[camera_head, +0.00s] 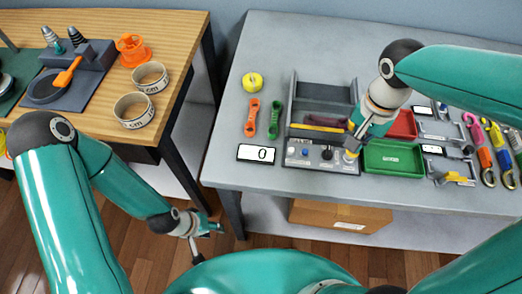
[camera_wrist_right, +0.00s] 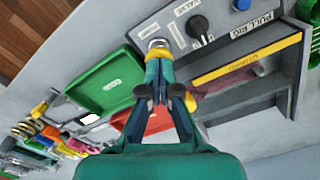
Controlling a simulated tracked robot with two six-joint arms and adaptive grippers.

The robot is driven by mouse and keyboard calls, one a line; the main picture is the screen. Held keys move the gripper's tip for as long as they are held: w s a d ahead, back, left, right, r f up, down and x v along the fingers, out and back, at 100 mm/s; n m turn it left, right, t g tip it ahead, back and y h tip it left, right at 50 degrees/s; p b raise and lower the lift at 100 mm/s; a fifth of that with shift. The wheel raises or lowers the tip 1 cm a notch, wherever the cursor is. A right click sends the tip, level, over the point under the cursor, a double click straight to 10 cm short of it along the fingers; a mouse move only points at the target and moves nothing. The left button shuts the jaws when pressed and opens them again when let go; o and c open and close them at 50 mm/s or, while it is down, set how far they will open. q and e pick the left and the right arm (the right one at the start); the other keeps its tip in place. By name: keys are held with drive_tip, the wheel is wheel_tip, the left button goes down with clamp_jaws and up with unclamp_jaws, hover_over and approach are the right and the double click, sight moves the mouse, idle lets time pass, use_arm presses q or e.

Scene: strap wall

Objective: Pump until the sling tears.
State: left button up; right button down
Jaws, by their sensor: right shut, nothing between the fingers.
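The grey pull rig (camera_head: 289,130) stands on the grey bench, with a control panel (camera_head: 315,155) along its front. The panel carries a black valve knob (camera_wrist_right: 197,25) and a blue button (camera_head: 304,152). My right gripper (camera_wrist_right: 158,55) is shut and empty, its yellow tips at a round silver pump control (camera_wrist_right: 158,43); I cannot tell whether they touch. A yellow bar (camera_head: 317,128) crosses the rig. I cannot make out a sling in the rig. The display (camera_head: 257,154) reads 0. My left gripper (camera_head: 207,240) is open and empty, low, left of the bench.
Several coloured straps (camera_head: 487,150) lie at the far right.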

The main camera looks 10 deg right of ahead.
drive_tip(key=shift+r+p, duration=2.35)
drive_tip(key=shift+r, duration=0.7)
drive_tip(key=c, duration=1.8)
unclamp_jaws()
drive_tip(key=shift+o, duration=0.2)
wheel_tip(320, 180, up, 6)
drive_tip(key=p, duration=0.4)
drive_tip(key=shift+p, duration=0.3)
drive_tip(key=shift+f, duration=0.1)
